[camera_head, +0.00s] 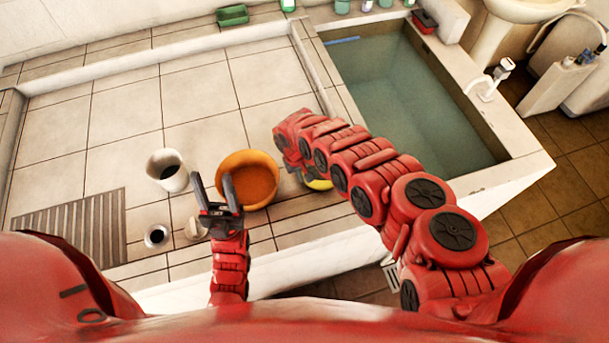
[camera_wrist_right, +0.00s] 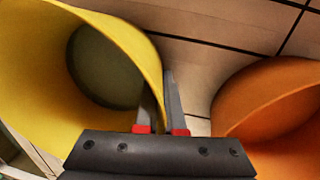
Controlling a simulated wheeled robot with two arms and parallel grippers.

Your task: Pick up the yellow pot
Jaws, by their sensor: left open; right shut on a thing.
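The yellow pot (camera_head: 319,184) is mostly hidden behind my right arm in the head view; only a yellow piece of it shows. In the right wrist view the yellow pot (camera_wrist_right: 30,75) is large at the left, its open mouth facing the camera. My right gripper (camera_wrist_right: 161,98) is shut on the pot's rim, one finger inside the wall and one outside. In the head view its fingers are hidden behind the arm. My left gripper (camera_head: 217,185) is open and empty, in front of the orange basin's left side.
An orange basin (camera_head: 262,163) stands left of the yellow pot and also shows in the wrist view (camera_wrist_right: 265,95). A white pot (camera_head: 164,172), a small cup (camera_head: 156,236) and a drain grate (camera_head: 75,226) are at the left. A water-filled tub (camera_head: 410,100) lies at the right.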

